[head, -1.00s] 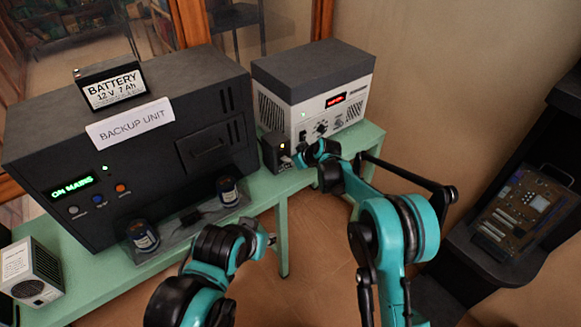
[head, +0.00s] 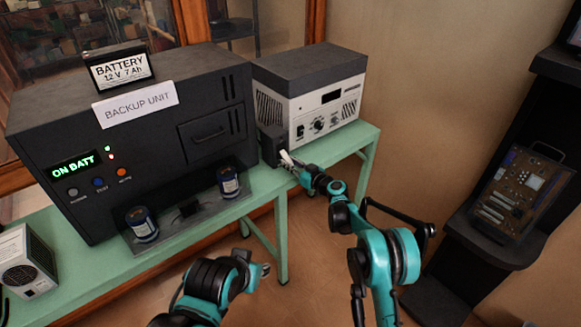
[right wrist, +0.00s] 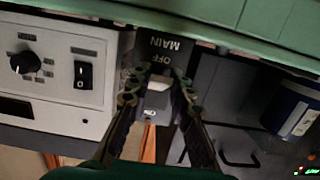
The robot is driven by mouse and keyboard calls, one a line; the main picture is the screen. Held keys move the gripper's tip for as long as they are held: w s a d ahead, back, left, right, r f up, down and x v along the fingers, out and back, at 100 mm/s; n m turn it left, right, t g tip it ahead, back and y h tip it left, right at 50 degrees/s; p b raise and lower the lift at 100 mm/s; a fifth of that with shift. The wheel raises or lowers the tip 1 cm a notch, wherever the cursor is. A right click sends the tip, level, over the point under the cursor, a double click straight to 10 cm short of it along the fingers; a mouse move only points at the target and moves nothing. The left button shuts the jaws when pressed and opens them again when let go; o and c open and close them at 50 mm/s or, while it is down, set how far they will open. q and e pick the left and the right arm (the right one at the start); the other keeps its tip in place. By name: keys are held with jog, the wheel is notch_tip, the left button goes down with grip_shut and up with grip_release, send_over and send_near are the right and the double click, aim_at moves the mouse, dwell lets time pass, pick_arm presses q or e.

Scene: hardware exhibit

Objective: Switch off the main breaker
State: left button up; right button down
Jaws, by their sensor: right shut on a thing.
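The main breaker (head: 270,143) is a small dark box on the green bench, between the backup unit and the white-fronted unit. In the right wrist view its label (right wrist: 160,48) reads MAIN and OFF, upside down. My right gripper (head: 293,161) is at its front. In the right wrist view my right gripper (right wrist: 158,85) is shut with its fingertips around the pale lever (right wrist: 158,82), close to the OFF marking. The fingers hide part of the lever. My left gripper (head: 262,268) hangs in front of the bench, away from the breaker; its jaw opening is unclear.
The white-fronted unit (head: 330,110) has a dark display. Blue cylinders (head: 228,182) stand near the bench edge. A dark shelf (head: 490,240) with a circuit board is at right.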

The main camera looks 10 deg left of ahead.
jog(key=shift+f, duration=0.1)
dwell(0.4)
jog(key=c, duration=1.4)
grip_release()
jog(key=shift+o, duration=0.2)
jog(key=v, duration=1.2)
jog(key=shift+f, duration=0.15)
